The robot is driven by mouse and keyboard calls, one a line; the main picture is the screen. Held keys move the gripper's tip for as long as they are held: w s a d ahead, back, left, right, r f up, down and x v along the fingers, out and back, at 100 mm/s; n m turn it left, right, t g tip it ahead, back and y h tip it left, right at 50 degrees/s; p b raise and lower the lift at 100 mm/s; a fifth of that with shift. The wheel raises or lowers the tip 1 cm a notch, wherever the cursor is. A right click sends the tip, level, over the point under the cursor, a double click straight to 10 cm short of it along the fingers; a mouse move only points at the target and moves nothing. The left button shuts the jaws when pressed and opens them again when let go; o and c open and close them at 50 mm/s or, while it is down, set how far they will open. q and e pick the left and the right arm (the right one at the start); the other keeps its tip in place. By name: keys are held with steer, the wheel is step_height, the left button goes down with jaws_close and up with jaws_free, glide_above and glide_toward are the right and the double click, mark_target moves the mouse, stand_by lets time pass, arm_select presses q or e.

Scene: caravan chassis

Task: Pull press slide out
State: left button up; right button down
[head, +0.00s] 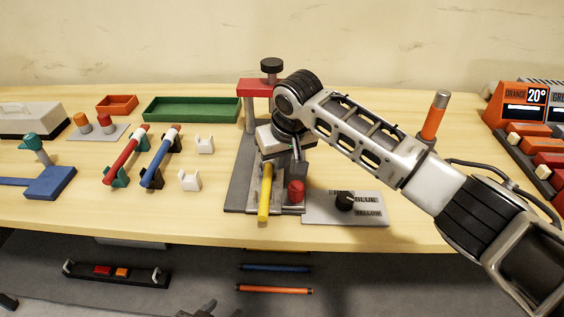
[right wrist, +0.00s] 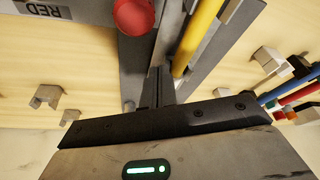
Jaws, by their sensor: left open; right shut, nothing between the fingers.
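The press (head: 254,90) stands mid-table on a grey base (head: 240,180), with a red crossbar and a black knob on top. A yellow bar (head: 265,195) sticks out at its front, probably the slide's handle; it also shows in the right wrist view (right wrist: 200,35). A red knob (head: 296,190) is beside it, also in the right wrist view (right wrist: 133,14). My right gripper (head: 299,168) is shut and empty over the press base, its fingers (right wrist: 158,88) between knob and yellow bar. My arm hides part of the press. My left gripper (head: 207,309) shows only partly at the bottom edge.
A grey plate with a black dial (head: 344,201) lies right of the press. An orange cylinder (head: 434,118) stands behind my right arm. Red and blue rods (head: 125,155) on stands and white clips (head: 190,180) are on the left. A green tray (head: 192,108) is behind.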

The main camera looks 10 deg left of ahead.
steer(key=v, duration=1)
steer(key=shift+b, duration=0.35)
steer(key=shift+s+d, duration=0.1)
steer(key=shift+d, duration=0.05)
